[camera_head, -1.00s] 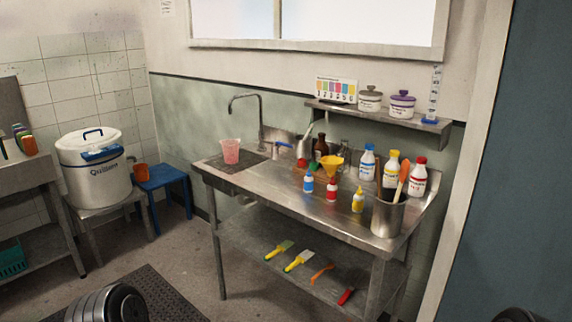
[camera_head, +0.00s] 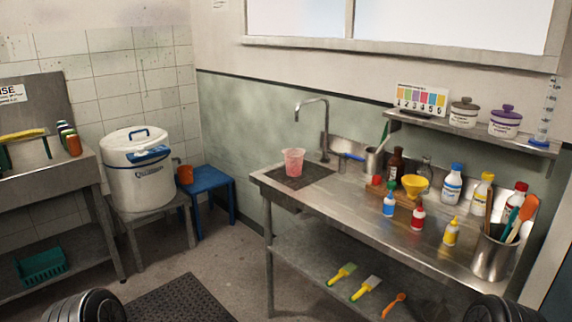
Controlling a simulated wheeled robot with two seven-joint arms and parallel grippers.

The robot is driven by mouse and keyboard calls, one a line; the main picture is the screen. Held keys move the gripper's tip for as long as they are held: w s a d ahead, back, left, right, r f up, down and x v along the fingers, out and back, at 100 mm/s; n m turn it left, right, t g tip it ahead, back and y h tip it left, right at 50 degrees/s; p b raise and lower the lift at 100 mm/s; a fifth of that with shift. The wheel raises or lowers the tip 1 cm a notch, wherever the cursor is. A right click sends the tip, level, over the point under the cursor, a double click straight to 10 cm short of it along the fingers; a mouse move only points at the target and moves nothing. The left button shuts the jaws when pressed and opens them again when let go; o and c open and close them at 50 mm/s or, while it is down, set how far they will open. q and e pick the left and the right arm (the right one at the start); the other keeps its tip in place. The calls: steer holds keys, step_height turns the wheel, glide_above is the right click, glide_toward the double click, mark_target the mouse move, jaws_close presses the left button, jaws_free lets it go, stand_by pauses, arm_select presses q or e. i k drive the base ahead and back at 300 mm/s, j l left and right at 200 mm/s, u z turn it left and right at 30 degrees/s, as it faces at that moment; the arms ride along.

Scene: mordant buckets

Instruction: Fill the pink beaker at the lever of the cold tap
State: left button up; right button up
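The pink beaker (camera_head: 293,162) stands upright on the dark drain grate (camera_head: 300,178) at the left end of the steel bench. The grey gooseneck tap (camera_head: 325,125) rises behind it, with its spout end above or close behind the beaker. A lever with a blue end (camera_head: 352,157) sticks out to the right of the tap's foot. I cannot tell whether there is water in the beaker. Dark rounded parts of my arms show at the bottom left and bottom right edges; neither gripper's fingers are in view.
Several bottles and a yellow funnel (camera_head: 415,184) crowd the right of the steel bench (camera_head: 345,212), beside a steel pot of tools (camera_head: 492,254). A shelf (camera_head: 470,130) overhangs the back. A blue stool (camera_head: 208,184) and white urn (camera_head: 138,180) stand left. Floor in front is open.

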mark_target(342, 155)
steer(key=i+j+u, duration=0.1)
steer(key=i+j, duration=0.25)
steer(key=i+j+u, duration=0.15)
steer(key=i+j, duration=0.2)
steer(key=i, duration=0.2)
steer(key=i+j+u, duration=0.1)
steer(key=i+j, duration=0.15)
steer(key=i, duration=0.25)
